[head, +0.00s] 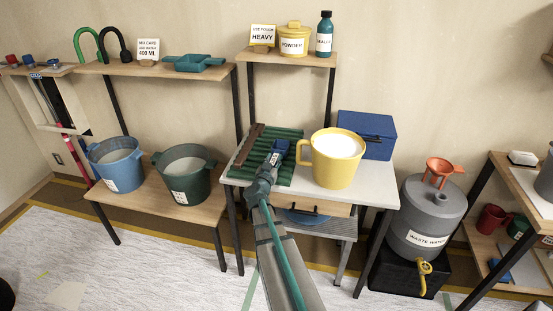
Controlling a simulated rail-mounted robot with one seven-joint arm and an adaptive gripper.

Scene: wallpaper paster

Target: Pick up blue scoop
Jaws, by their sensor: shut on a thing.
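The blue scoop (279,148) is small in the head view and lies at the tip of my gripper (271,162), over the green ribbed mat (292,165). My gripper is shut on the blue scoop, and its jaws hide part of it. I cannot tell whether the scoop still touches the mat. My arm reaches up from the bottom middle of the view.
A yellow mug (335,170) stands just right of the mat on the white table (308,192), with a blue box (366,135) behind. A brown strip (248,145) lies on the mat's left. Blue (117,166) and green (184,174) buckets stand further left.

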